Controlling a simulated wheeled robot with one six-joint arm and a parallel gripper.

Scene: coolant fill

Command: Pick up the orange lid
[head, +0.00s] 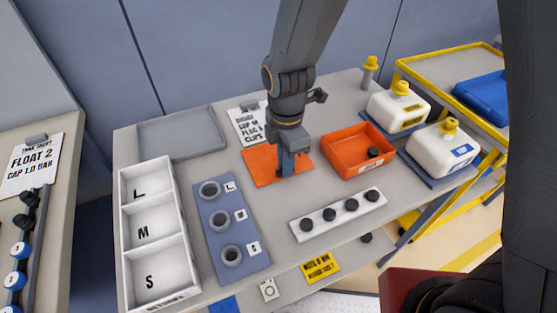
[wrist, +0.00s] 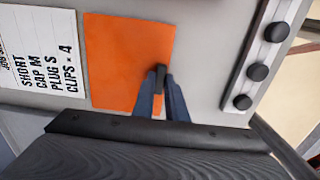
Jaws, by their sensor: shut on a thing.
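The orange lid (head: 262,163) is a flat square plate in the middle of the grey table. In the wrist view the lid (wrist: 125,60) fills the space beyond my fingers, and a small dark upright piece, apparently its handle (wrist: 161,76), stands between the fingertips. My gripper (head: 288,166) points down over the lid's right part and is shut on that piece. It also shows in the wrist view (wrist: 160,86). The lid looks flat on or just above the table; I cannot tell which. My fingers hide part of it.
An open orange box (head: 345,158) with a dark piece inside stands close on the right. A white strip with black knobs (head: 337,214) lies in front. A blue ring holder (head: 232,264) and white L/M/S bin (head: 150,215) stand left. White jugs (head: 398,112) stand behind right.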

